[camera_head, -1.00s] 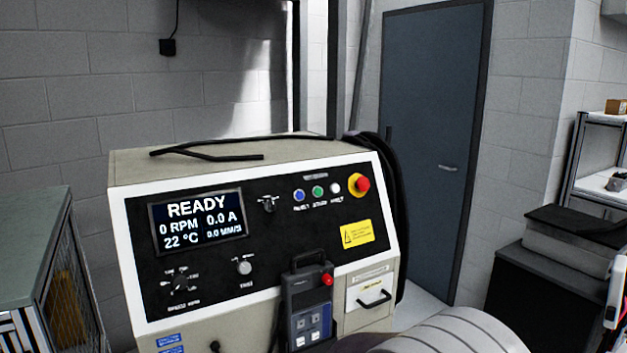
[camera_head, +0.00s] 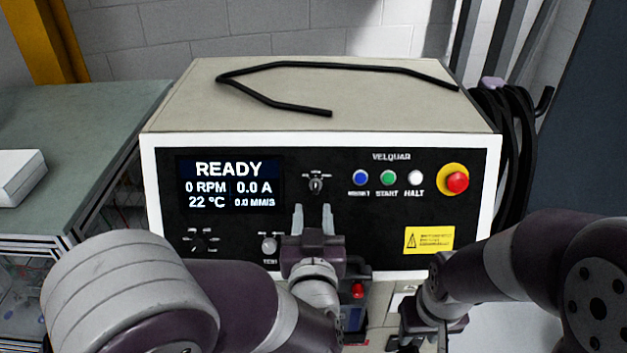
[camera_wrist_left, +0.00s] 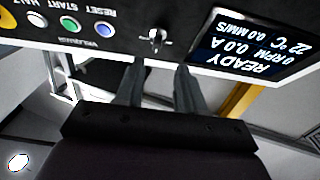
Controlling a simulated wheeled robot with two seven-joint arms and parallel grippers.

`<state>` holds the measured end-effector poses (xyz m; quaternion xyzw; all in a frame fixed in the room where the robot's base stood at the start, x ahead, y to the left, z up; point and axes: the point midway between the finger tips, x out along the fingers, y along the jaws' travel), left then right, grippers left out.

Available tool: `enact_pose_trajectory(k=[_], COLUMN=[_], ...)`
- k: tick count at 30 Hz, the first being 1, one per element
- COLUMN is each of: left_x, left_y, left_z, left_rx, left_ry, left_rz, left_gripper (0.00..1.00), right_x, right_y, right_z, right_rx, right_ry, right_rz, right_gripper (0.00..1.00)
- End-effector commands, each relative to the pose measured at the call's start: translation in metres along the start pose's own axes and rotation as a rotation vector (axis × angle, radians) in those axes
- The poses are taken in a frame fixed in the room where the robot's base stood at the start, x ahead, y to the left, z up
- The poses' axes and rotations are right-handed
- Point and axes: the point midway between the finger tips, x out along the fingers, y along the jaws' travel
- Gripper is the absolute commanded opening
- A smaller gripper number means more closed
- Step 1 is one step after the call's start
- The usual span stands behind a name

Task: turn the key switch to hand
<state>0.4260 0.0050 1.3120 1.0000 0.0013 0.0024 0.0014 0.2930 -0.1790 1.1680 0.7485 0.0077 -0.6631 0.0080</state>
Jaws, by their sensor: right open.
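The key switch (camera_head: 316,185) is a small silver switch on the black panel, right of the READY display (camera_head: 228,184). Its grip looks roughly upright; its labels are too small to read. It also shows upside down in the left wrist view (camera_wrist_left: 154,40). My left gripper (camera_head: 312,210) is open and empty just below the switch, its two fingers pointing up toward it and apart from it. In the left wrist view, its fingers (camera_wrist_left: 158,75) show a gap between them. My right gripper (camera_head: 430,325) is open, low in front of the cabinet at the right.
Blue, green and white buttons (camera_head: 388,178) and a red emergency stop (camera_head: 457,182) sit right of the switch. A selector (camera_head: 198,241) and a knob (camera_head: 269,244) are lower left.

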Motion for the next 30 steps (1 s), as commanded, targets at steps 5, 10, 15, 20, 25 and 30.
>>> enact_pose_trajectory(k=[5,10,15,20,25,30], left_x=[0.044,0.066,0.072,0.073,0.072,0.072], left_y=[-0.001,0.000,0.001,0.001,0.001,0.001], left_z=[-0.004,-0.002,0.000,0.000,0.000,0.000], left_rx=[0.001,-0.001,0.000,-0.001,-0.001,0.000], left_ry=[-0.003,-0.002,-0.002,-0.002,-0.002,-0.002], left_rz=[-0.003,0.000,0.003,0.003,0.003,0.004], left_gripper=[0.38,0.38,0.38,0.38,0.03,0.00], right_x=[-0.021,-0.028,-0.029,-0.028,-0.028,-0.028], right_y=[0.000,0.000,0.000,0.000,0.000,0.000], right_z=[-0.003,-0.003,-0.004,-0.004,-0.004,-0.004], right_rx=[0.000,0.000,0.000,0.000,0.000,0.000], right_ry=[0.000,0.000,0.000,0.000,0.000,0.000], right_rz=[0.000,0.000,0.000,0.000,0.000,0.000], right_gripper=[0.43,0.43,0.43,0.43,0.43,0.43])
